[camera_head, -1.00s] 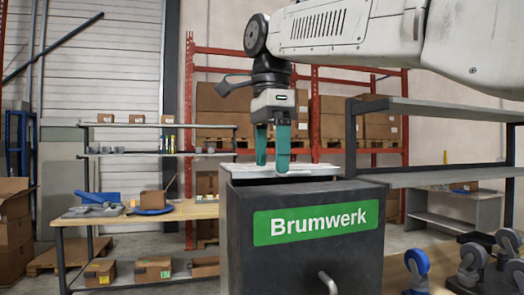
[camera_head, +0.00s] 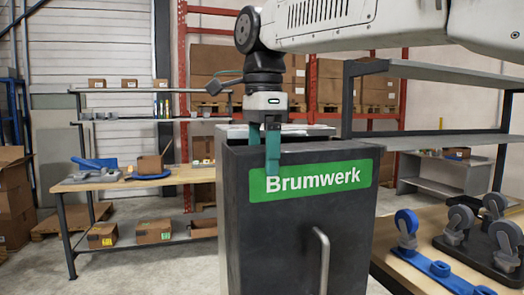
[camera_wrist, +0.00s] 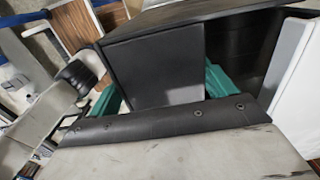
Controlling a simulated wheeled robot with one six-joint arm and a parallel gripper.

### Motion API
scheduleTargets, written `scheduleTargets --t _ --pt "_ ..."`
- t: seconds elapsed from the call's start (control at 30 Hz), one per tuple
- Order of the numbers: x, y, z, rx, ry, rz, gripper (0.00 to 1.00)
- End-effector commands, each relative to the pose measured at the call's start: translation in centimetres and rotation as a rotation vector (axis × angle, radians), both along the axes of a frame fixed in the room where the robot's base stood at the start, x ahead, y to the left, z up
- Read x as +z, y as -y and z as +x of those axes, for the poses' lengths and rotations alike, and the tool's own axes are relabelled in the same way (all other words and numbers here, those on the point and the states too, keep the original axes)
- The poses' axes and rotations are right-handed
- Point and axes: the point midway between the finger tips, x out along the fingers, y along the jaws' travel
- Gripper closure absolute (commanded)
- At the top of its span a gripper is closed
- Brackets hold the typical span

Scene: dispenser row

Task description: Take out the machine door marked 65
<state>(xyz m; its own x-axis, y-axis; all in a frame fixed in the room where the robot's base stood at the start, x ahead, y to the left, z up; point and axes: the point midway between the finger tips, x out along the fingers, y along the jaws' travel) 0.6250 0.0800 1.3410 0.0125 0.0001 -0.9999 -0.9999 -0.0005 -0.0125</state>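A dark cabinet (camera_head: 300,225) with a green "Brumwerk" label (camera_head: 318,178) and a grey bar handle (camera_head: 322,262) stands in front of me. No mark 65 is legible, and I cannot tell which part is the door so marked. My gripper (camera_head: 264,160) has its two teal fingers apart at the cabinet's top front edge. One finger hangs in front of the label; the other's tip is hidden behind the edge. In the wrist view, the fingers of my gripper (camera_wrist: 162,92) lie on either side of a dark panel (camera_wrist: 155,70); contact is unclear.
A wooden table (camera_head: 450,255) with blue and grey casters (camera_head: 407,225) is at the right. A grey shelf unit (camera_head: 440,70) stands behind it. A workbench (camera_head: 130,180) with boxes is at the left. Open floor lies between the bench and the cabinet.

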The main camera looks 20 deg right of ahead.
Motion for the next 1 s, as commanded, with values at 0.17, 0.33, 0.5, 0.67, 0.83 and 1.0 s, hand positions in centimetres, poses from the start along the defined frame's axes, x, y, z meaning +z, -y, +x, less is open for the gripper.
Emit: scheduleTargets --t 0.17,0.33,0.5,0.67,0.83,1.0 --pt "0.1 0.1 0.0 -0.001 0.003 0.0 0.78" --pt "0.3 0.1 0.0 -0.001 0.004 0.0 0.78" --pt "0.7 0.1 0.0 -0.001 0.004 0.0 0.78" --pt "1.1 0.1 0.0 -0.001 0.003 -0.001 0.78" --pt "1.6 0.1 0.0 -0.001 0.004 -0.001 0.78" --pt "2.0 0.1 0.0 0.0 0.004 0.0 0.78"
